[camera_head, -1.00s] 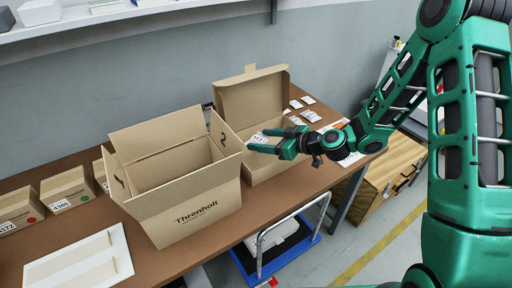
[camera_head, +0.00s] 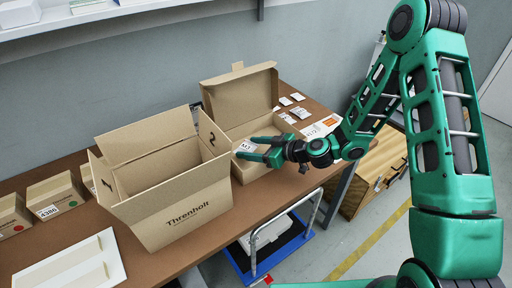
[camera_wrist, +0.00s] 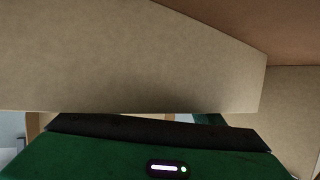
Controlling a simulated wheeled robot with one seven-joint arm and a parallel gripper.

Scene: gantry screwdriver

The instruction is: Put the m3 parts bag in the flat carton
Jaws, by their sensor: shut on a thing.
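The m3 parts bag (camera_head: 246,146) is a small pale bag with an M3 label. In the head view it shows at the fingertips of my gripper (camera_head: 259,148). My gripper is shut on it. The flat carton (camera_head: 238,95) is brown cardboard with its lid raised at the back. My gripper and the bag are at its open top, over its front part; I cannot tell their exact height over its floor. The wrist view shows a close cardboard panel (camera_wrist: 130,60) above my gripper's dark green body; the bag is hidden there.
A larger open carton (camera_head: 165,200) marked Threnholt and 2 stands close left of the flat carton. Several small bags (camera_head: 299,97) and a labelled sheet lie to the right. Small labelled boxes (camera_head: 55,194) and a white panel (camera_head: 70,262) are at the left.

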